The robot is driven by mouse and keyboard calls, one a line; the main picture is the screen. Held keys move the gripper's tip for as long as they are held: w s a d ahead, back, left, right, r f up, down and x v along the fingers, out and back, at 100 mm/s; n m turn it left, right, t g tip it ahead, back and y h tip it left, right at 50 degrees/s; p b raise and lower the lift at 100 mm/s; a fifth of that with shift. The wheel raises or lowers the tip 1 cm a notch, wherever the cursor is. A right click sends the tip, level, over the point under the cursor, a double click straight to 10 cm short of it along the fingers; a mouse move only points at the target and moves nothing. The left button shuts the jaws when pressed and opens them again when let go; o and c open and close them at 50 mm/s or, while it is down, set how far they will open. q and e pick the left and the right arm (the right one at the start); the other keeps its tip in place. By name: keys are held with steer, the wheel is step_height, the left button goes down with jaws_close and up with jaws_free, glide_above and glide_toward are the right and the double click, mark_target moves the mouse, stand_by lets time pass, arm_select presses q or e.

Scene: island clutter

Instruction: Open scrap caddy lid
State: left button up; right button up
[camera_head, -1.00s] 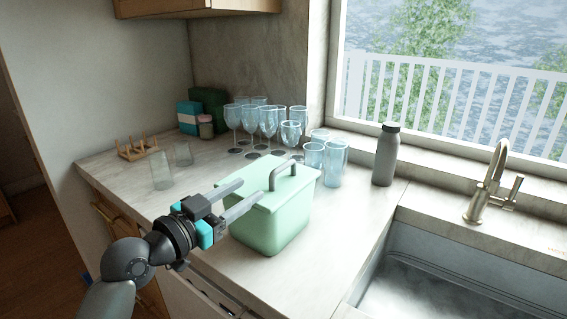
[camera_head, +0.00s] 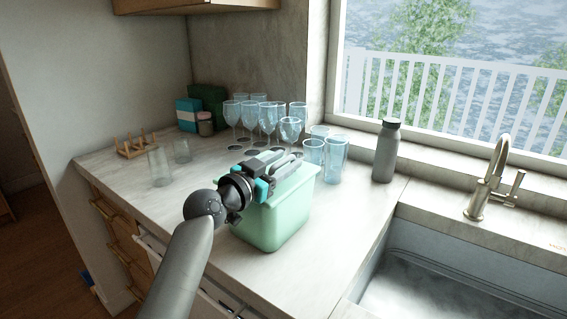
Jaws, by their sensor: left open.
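The scrap caddy (camera_head: 278,224) is a mint-green box on the counter, left of the sink. Its lid (camera_head: 305,176) lies flat on top and looks shut. My left gripper (camera_head: 285,161) is over the lid, its open fingers reaching across to the place of the grey handle. The gripper hides most of the lid and the handle, so I cannot tell whether the handle is between the fingers. My right gripper is out of view.
Several stemmed glasses (camera_head: 268,118) and blue tumblers (camera_head: 335,158) stand close behind the caddy. A grey bottle (camera_head: 385,153) is to the right, near the sink (camera_head: 430,285) and tap (camera_head: 489,185). The counter is clear in front of the bottle.

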arm_select(q)
steer(key=shift+c, duration=0.4)
jaws_close()
stand_by(1.1)
